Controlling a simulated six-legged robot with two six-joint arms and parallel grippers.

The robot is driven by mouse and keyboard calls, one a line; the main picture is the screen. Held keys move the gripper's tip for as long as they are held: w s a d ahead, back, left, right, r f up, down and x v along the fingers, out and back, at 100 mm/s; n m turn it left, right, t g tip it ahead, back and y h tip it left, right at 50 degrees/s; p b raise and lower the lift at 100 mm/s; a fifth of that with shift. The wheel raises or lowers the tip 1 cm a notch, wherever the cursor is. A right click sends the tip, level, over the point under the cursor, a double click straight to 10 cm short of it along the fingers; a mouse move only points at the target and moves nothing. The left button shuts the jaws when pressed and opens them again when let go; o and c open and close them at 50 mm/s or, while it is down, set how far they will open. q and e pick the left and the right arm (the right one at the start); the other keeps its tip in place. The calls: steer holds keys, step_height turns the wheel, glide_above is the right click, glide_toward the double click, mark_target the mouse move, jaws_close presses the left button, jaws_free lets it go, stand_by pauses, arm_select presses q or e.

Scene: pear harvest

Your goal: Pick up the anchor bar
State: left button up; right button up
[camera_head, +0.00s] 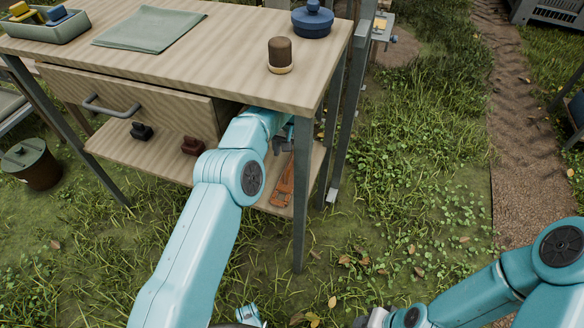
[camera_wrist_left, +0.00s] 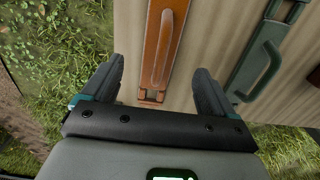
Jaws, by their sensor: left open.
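An orange bar with a raised handle (camera_wrist_left: 163,45) lies on the lower wooden shelf; it also shows in the head view (camera_head: 284,183). A dark green bar with a similar handle (camera_wrist_left: 262,70) lies to its right in the wrist view. Which of the two is the anchor bar, I cannot tell. My left gripper (camera_wrist_left: 158,68) is open and empty, its fingers on either side of the orange bar's near end in the picture, not closed on it. In the head view my left gripper (camera_head: 284,143) is under the tabletop. My right gripper (camera_head: 368,318) is barely visible at the bottom edge.
The workbench tabletop (camera_head: 235,60) and its drawer (camera_head: 140,100) hang over the shelf (camera_head: 150,155). A metal leg (camera_head: 301,200) stands beside the orange bar. Dark and red small objects (camera_head: 192,146) sit on the shelf. A brown jar and blue pot are on top.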

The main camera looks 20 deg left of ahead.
mark_target(291, 163)
arm_select(q)
steer(key=f+b, duration=0.3)
steer(key=f, duration=0.4)
steer(key=shift+s, duration=0.2)
steer(key=c, duration=1.2)
